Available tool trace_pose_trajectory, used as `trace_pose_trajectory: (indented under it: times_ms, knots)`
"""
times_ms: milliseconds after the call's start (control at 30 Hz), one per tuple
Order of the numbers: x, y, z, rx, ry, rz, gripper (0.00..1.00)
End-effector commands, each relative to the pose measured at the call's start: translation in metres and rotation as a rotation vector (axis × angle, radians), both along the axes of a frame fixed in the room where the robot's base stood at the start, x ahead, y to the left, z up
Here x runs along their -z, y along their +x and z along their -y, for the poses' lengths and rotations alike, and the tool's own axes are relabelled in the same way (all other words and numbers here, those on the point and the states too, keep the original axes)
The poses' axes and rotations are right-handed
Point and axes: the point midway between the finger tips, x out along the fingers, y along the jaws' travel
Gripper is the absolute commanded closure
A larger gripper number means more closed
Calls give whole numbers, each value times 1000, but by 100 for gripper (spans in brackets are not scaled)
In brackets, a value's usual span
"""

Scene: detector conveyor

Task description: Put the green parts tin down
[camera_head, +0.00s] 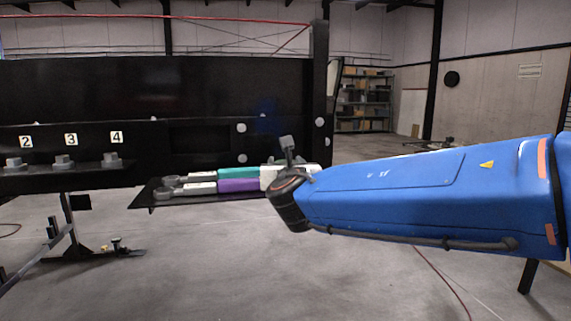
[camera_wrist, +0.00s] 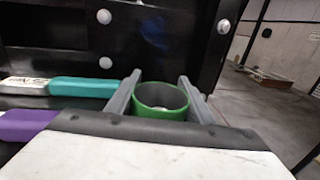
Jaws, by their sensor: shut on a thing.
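The green parts tin (camera_wrist: 160,112) is a round, open-topped cup in the wrist view. The tin looks upright, close to the black panel. Its lower part is hidden by my gripper's body, so I cannot tell whether it touches the shelf. In the head view my gripper (camera_head: 287,150) is at the right end of the shelf, partly behind my blue arm, and the tin cannot be made out.
A teal-handled tool (camera_head: 238,172) and a purple-handled tool (camera_head: 238,185) lie on the black shelf (camera_head: 150,197), left of my gripper. The black panel (camera_head: 120,90) stands behind. Numbered bolts 2, 3 and 4 (camera_head: 112,160) sit on a ledge at left. Open floor lies right.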

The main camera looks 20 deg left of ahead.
Motion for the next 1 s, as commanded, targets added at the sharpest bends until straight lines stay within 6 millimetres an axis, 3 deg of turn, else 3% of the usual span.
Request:
trace_pose_trajectory:
  times_ms: [167,200,267,667,1000]
  knots:
    - [2,0,0,0,-1,0,76]
    - [3,0,0,0,0,0,48]
    - [2,0,0,0,0,0,34]
    - [-1,-2,1,-1,1,0,34]
    - [-1,-56,22,-4,1,1,34]
